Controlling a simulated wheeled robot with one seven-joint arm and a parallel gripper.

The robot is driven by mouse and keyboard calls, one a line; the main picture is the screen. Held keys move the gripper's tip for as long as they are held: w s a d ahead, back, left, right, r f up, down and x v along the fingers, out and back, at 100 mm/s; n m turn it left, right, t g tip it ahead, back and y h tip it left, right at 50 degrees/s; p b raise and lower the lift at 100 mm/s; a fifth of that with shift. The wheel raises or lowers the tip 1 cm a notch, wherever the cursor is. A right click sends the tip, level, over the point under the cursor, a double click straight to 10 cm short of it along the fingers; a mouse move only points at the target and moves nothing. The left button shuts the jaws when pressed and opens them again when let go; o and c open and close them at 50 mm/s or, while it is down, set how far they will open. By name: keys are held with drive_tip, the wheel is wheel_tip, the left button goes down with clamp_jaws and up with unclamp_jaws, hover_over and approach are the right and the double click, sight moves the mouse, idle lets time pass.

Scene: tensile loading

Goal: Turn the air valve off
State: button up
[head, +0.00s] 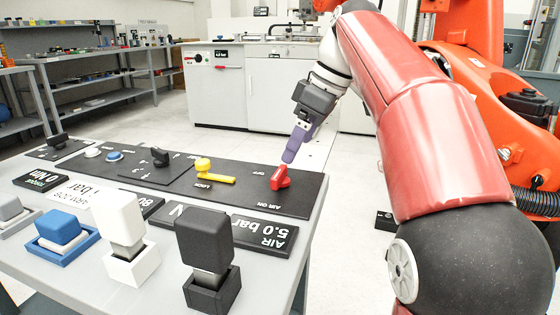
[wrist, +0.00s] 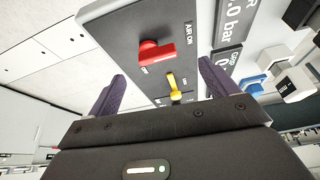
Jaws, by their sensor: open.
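The air valve is a red knob with a bar handle (head: 279,177) at the right end of the black panel (head: 235,190). In the wrist view the red knob (wrist: 157,52) shows between the "AIR ON" and "OFF" labels, its bar pointing to the right. My gripper (head: 290,154) hangs just above the knob in the head view; its purple fingers overlap each other there. In the wrist view my gripper (wrist: 162,70) is open, with fingers spread wide and the knob beyond the gap. I see nothing held; contact with the knob is not visible.
A yellow lever (head: 212,172) lies left of the valve. A display reading "AIR 5.0 bar" (head: 264,236) sits in front. Black (head: 206,245), white (head: 122,225) and blue (head: 62,230) blocks stand along the near table edge. Open floor lies beyond the table.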

sight(280, 171)
drive_tip(key=shift+n, duration=0.4)
drive_tip(key=b+x, duration=0.1)
drive_tip(key=x, duration=0.1)
drive_tip(key=b+x, duration=0.1)
drive_tip(key=x, duration=0.2)
drive_tip(key=w+b+x, duration=0.1)
drive_tip(key=x, duration=0.2)
drive_tip(key=shift+a+r, duration=0.2)
drive_tip(key=shift+a, duration=0.05)
drive_tip(key=c, duration=1)
